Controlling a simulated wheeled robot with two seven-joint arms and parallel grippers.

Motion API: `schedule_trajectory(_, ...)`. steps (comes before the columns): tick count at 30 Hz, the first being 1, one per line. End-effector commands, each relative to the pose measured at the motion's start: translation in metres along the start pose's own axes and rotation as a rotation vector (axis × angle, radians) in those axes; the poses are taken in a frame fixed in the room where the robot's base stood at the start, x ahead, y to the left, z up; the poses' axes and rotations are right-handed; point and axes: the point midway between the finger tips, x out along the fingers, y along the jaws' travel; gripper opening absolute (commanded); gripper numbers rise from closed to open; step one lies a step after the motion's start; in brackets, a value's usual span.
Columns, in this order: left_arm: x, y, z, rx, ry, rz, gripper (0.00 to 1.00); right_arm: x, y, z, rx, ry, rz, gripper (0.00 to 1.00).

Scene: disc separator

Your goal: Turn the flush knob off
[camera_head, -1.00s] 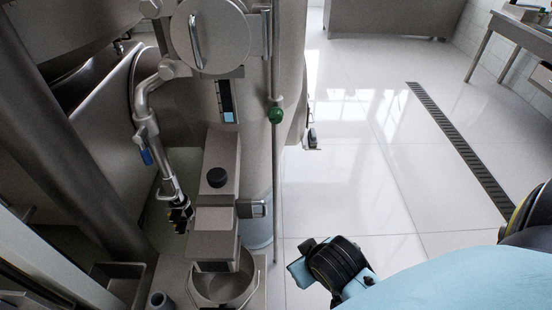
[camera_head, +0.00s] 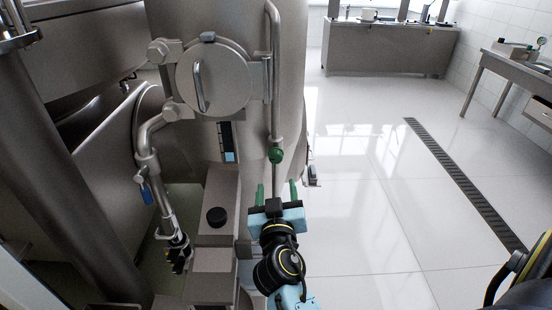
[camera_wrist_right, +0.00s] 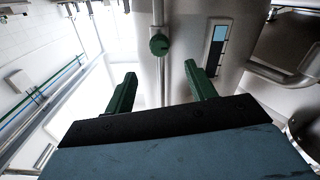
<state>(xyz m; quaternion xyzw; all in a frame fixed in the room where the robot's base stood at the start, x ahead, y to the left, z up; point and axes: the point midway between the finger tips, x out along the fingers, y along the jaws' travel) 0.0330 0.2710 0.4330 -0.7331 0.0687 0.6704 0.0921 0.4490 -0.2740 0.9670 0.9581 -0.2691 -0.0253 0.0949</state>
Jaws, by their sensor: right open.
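A green knob (camera_head: 275,156), which I take to be the flush knob, sits on a thin vertical pipe beside the steel tank. It also shows in the right wrist view (camera_wrist_right: 159,45), ahead of the gap between my fingers. My right gripper (camera_head: 278,188) is open, its two green fingers pointing up toward the knob from just below it in the head view. In the right wrist view the gripper (camera_wrist_right: 160,76) has nothing between its fingers and is apart from the knob. My left gripper is not in view.
The steel tank (camera_head: 290,90) with a round hatch (camera_head: 222,80) stands behind and left of the pipe. A box with a black knob (camera_head: 216,217) and a blue-handled valve (camera_head: 145,193) are to the left. The tiled floor (camera_head: 360,190) to the right is clear, with a drain grate (camera_head: 460,180).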

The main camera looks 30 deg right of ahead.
Motion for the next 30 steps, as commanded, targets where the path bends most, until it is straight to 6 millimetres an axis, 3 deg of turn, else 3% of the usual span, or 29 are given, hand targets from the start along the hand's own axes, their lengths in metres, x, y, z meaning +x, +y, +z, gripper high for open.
schedule_trajectory(9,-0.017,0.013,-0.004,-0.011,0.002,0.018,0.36,0.067,0.001,-0.003,-0.002,0.001,0.002,0.56)
schedule_trajectory(15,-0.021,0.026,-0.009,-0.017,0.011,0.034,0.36,0.101,0.001,-0.001,-0.001,-0.001,0.001,0.56)
schedule_trajectory(21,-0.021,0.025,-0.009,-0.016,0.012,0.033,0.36,0.118,0.001,0.0,0.0,-0.002,0.002,0.56)
schedule_trajectory(30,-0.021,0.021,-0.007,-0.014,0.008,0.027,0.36,0.12,0.001,0.001,0.0,-0.003,0.002,0.56)
